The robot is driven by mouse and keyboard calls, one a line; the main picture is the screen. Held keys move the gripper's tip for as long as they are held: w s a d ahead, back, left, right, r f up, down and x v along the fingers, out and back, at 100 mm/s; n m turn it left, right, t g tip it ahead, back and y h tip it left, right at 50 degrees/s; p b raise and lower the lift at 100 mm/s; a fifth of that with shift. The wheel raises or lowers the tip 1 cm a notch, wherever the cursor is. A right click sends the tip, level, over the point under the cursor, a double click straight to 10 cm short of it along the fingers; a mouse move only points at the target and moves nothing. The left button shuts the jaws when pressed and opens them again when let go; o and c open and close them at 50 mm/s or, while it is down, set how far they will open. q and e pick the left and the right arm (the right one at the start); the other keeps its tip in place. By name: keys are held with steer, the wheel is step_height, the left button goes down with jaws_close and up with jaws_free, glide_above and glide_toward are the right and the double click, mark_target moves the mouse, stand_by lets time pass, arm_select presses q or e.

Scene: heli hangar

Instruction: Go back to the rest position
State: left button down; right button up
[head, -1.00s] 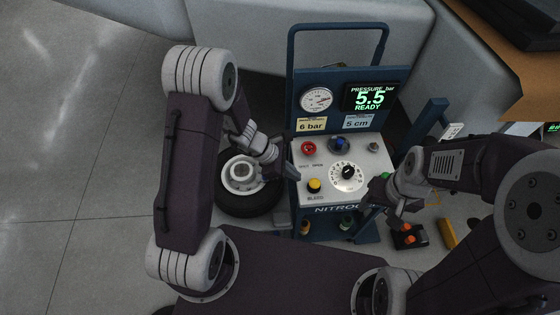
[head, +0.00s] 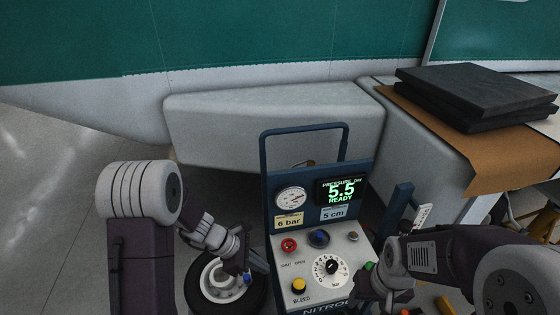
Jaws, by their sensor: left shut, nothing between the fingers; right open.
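My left gripper (head: 262,262) is shut and empty, beside the left edge of the nitrogen cart's panel and above the wheel. My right gripper (head: 364,292) is open at the lower right of the panel, partly hidden by its own wrist. The nitrogen cart (head: 318,208) stands between my arms. Its display (head: 341,192) reads 5.5 bar, READY. Its panel carries a gauge (head: 291,200), a red knob (head: 289,244), a blue knob (head: 319,237), a yellow bleed button (head: 299,285) and a dial (head: 331,267).
A wheel with a dark tyre (head: 196,290) is at the left of the cart. A grey block-shaped body (head: 275,125) stands behind it. Dark flat cases (head: 478,95) lie on a brown-topped surface (head: 490,165) at right. Open floor (head: 50,210) is at far left.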

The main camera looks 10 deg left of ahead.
arm_select(q)
step_height(320, 180, up, 5)
steer(key=s+d+m+y, duration=0.1)
steer(key=s+m, duration=0.2)
steer(key=m, duration=0.1)
steer(key=s+a+m+y, duration=0.5)
steer(key=a+m, duration=0.4)
steer(key=m, duration=0.6)
steer(key=shift+s+f+y, duration=0.2)
steer(key=shift+s+y, duration=0.1)
steer(key=shift+s, duration=0.4)
steer(key=shift+s+a, duration=0.1)
